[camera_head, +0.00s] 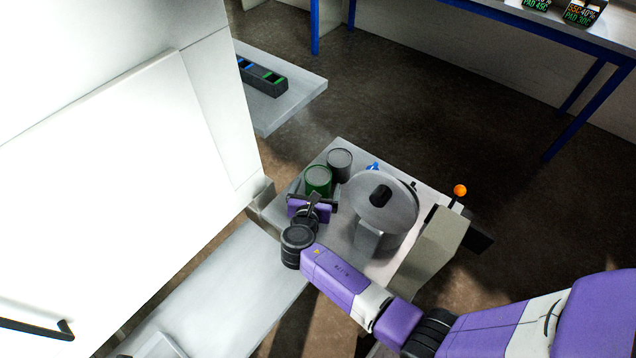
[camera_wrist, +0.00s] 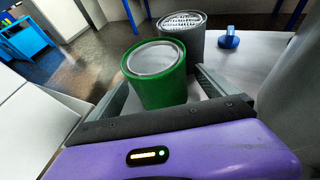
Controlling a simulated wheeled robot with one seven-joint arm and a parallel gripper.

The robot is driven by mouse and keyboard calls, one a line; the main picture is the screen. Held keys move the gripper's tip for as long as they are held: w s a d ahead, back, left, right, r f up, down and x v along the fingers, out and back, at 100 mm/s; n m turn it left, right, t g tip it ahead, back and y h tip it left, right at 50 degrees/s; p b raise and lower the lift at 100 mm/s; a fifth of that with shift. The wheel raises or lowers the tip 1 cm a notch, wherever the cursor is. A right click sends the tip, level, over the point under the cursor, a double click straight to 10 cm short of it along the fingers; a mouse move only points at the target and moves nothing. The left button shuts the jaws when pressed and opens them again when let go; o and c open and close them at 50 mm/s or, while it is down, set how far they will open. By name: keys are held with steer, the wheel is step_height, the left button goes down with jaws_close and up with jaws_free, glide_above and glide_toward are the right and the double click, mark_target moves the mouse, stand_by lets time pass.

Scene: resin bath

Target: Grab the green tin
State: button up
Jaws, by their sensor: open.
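The green tin (camera_head: 318,181) stands upright on a small grey-white table, with a grey lid. In the wrist view the green tin (camera_wrist: 157,78) sits between my gripper's two open fingers, with the left finger beside it and the right finger a little apart from its right side. My gripper (camera_head: 313,198) is open at the near side of the tin in the head view; it also shows in the wrist view (camera_wrist: 165,95). Whether either finger touches the tin cannot be told.
A grey tin (camera_head: 340,164) stands just behind the green one. A large lidded grey pot (camera_head: 380,205) stands to the right, close to my arm. A small blue object (camera_head: 373,166) lies behind them. A white cabinet wall (camera_head: 120,150) is on the left.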

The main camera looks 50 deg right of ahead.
steer(key=shift+w+d+f, duration=0.25)
steer(key=shift+w+d, duration=0.05)
steer(key=shift+d, duration=0.25)
steer(key=c, duration=2)
steer(key=shift+o, duration=0.2)
steer(key=shift+r, duration=0.2)
